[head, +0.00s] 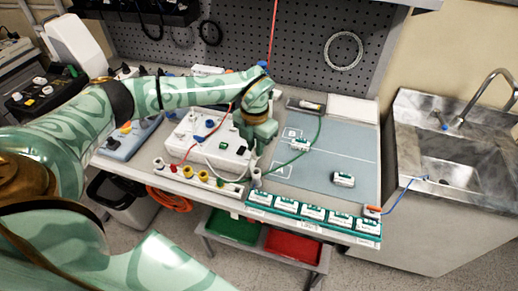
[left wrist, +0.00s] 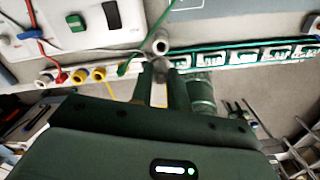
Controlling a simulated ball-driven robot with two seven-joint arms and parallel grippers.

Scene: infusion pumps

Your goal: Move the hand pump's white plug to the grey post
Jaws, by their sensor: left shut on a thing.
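My left gripper (head: 257,160) reaches down over the front edge of the bench, just above the grey post (head: 256,179). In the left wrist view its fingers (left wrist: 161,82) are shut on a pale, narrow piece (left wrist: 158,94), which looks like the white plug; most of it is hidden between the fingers. I cannot tell whether plug and post touch. A white lead (head: 222,169) curves over the white box toward the gripper. My right gripper is not in view.
White, red and yellow posts (head: 188,172) stand along the front strip to the left. A green lead (head: 288,161) crosses the blue-grey mat (head: 330,155) nearby. Several green-and-white units (head: 313,213) line the front edge at right. The mat is mostly clear.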

